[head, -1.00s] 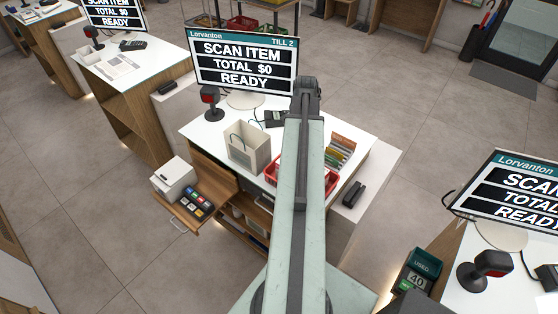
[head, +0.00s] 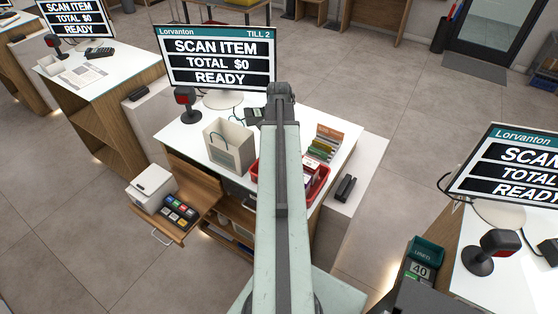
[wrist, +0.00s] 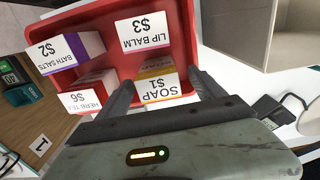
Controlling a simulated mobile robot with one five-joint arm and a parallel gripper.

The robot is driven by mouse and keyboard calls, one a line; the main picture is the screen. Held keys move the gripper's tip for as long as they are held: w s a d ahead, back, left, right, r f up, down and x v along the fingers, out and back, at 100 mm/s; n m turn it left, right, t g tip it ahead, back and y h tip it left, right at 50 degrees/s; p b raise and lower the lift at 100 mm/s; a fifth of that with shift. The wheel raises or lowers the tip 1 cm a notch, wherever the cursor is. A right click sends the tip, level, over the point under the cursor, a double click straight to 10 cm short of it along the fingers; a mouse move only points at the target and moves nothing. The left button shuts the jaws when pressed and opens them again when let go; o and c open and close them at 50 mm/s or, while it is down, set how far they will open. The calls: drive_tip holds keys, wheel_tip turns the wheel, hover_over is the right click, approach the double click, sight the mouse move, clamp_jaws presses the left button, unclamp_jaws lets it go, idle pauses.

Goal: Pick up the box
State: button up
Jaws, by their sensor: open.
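In the wrist view a red basket (wrist: 186,25) holds several small boxes. A white soap box (wrist: 160,86) with a yellow band lies between the fingers of my open gripper (wrist: 161,78). I cannot tell how far the fingers are above it. A lip balm box (wrist: 142,32) lies just beyond it. A bath salts box (wrist: 62,52) and a herb tea box (wrist: 82,98) lie to the left; the left finger partly covers the tea side. In the head view the basket (head: 322,188) sits on the till counter, partly behind my arm, which hides my gripper.
A paper bag (head: 232,150) stands left of the basket, near the till screen (head: 217,57) and scanner (head: 188,106). A card rack (head: 325,142) stands behind the basket. An open drawer (head: 168,233) juts out at the front left. Another counter is at right. The floor between is clear.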

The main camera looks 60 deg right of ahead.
wheel_tip(320, 180, down, 5)
drive_tip(key=b, duration=0.4)
drive_tip(key=shift+s+d, duration=0.1)
drive_tip(key=shift+r, duration=0.15)
drive_tip(key=c, duration=1.5)
drive_tip(key=shift+r, duration=0.1)
